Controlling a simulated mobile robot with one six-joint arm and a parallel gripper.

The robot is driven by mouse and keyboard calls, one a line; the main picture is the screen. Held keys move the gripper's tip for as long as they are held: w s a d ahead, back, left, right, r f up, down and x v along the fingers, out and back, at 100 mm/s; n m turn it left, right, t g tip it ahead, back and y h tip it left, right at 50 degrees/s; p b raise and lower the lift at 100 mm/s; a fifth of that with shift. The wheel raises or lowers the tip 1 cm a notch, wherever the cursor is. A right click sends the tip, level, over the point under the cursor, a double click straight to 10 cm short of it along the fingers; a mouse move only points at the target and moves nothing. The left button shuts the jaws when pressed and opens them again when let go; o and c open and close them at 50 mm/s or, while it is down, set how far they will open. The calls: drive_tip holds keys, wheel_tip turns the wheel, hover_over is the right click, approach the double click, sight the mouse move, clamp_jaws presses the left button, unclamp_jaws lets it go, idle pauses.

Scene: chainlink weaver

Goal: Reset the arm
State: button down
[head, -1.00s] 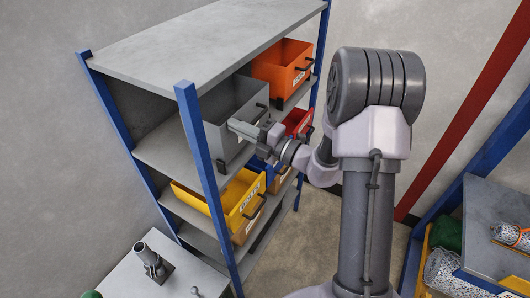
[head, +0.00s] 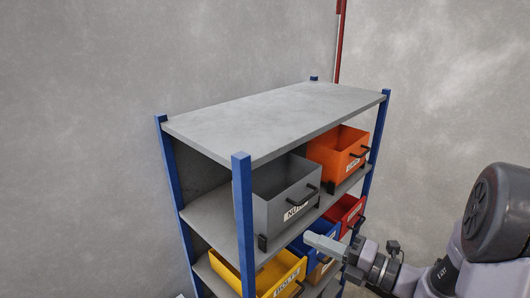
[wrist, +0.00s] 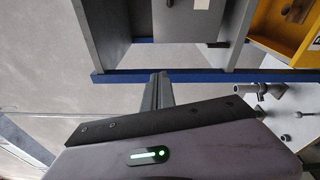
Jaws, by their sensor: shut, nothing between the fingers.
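My gripper (head: 323,245) is in front of the shelf rack, at the height of the blue bin, with its fingers pointing left in the head view. Its fingers are together and hold nothing. In the wrist view the closed fingers (wrist: 157,90) show in front of a blue rack post (wrist: 200,76). My arm comes in from the lower right of the head view. The fingertips overlap the blue bin in the picture; I cannot tell whether they touch it.
The rack (head: 270,115) holds a grey bin (head: 280,190), an orange bin (head: 335,155), a red bin (head: 345,212), a blue bin (head: 322,230) and a yellow bin (head: 275,275). Grey pipe fittings (wrist: 280,95) lie at the right of the wrist view. The rack top is bare.

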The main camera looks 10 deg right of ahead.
drive_tip(key=s+a+f+n+g+h+b, duration=0.1)
drive_tip(key=s+a+f+n+g+b, duration=0.85)
drive_tip(key=a+f+n, duration=0.4)
drive_tip(key=s+f+n+h+b, duration=0.7)
drive_tip(key=s+f+n+b, duration=0.35)
drive_tip(key=n, duration=0.45)
drive_tip(key=d+n+t+h+b, duration=0.1)
drive_tip(key=n+b, duration=0.1)
drive_tip(key=n, duration=0.1)
drive_tip(key=d+f+n+t+h+b, duration=0.1)
drive_tip(key=d+n+b, duration=0.1)
drive_tip(key=n, duration=0.1)
drive_tip(key=d+f+n+t+h+b, duration=0.1)
drive_tip(key=d+n+b, duration=0.1)
drive_tip(key=n, duration=0.1)
drive_tip(key=shift+w+d+h+b, duration=0.25)
drive_tip(key=shift+h+b, duration=0.05)
drive_tip(key=shift+b, duration=0.05)
